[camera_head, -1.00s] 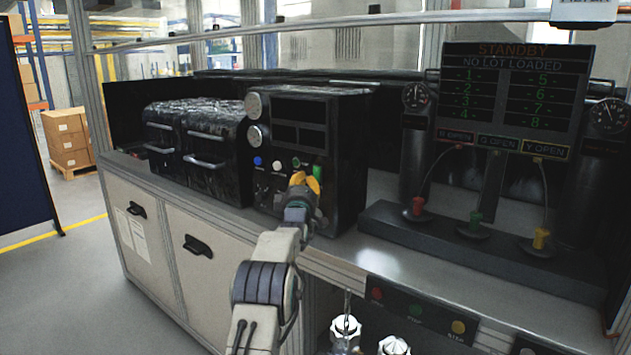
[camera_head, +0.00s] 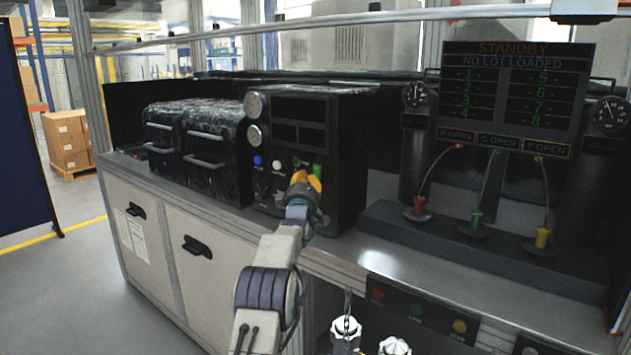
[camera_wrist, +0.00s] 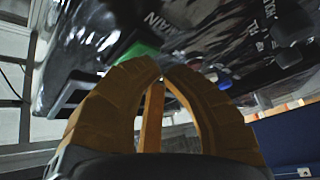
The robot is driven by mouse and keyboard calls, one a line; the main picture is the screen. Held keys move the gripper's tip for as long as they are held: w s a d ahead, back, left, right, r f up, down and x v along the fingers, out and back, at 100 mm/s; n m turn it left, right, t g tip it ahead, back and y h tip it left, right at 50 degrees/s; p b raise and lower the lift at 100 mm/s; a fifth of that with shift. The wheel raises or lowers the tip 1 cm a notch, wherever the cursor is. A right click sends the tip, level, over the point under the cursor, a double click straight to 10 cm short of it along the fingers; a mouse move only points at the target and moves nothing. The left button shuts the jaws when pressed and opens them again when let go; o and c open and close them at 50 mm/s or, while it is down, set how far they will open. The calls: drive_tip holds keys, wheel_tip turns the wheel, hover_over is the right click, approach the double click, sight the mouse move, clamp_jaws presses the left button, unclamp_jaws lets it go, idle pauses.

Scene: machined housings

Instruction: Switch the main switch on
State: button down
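The main switch shows as a green part in the wrist view (camera_wrist: 137,53), beside the label "MAIN" on a dark, glossy panel. It also shows in the head view (camera_head: 318,170) at the lower right of the black control unit (camera_head: 345,150). My gripper (camera_head: 307,178) has yellow fingers and is in front of that panel, just left of the green part. In the wrist view the fingertips (camera_wrist: 160,72) come together with nothing visible between them. The tips appear close to the green part; I cannot tell whether they touch it.
Blue (camera_head: 257,161) and white (camera_head: 277,165) buttons and two gauges are on the same unit. A black two-handled case (camera_head: 205,135) stands at its left. A stand with red, green and yellow connectors (camera_head: 476,222) is at the right. The bench top (camera_head: 390,262) before it is partly clear.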

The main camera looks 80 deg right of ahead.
drive_tip(key=shift+s+d, duration=0.15)
drive_tip(key=shift+d, duration=0.15)
idle(0.6)
drive_tip(key=shift+a+f+b, duration=0.1)
drive_tip(key=shift+a+b, duration=0.15)
drive_tip(key=shift+b, duration=0.5)
drive_tip(key=shift+w+a+b, duration=0.35)
drive_tip(key=shift+a+b, duration=0.05)
drive_tip(key=shift+b, duration=0.65)
drive_tip(key=shift+r, duration=0.2)
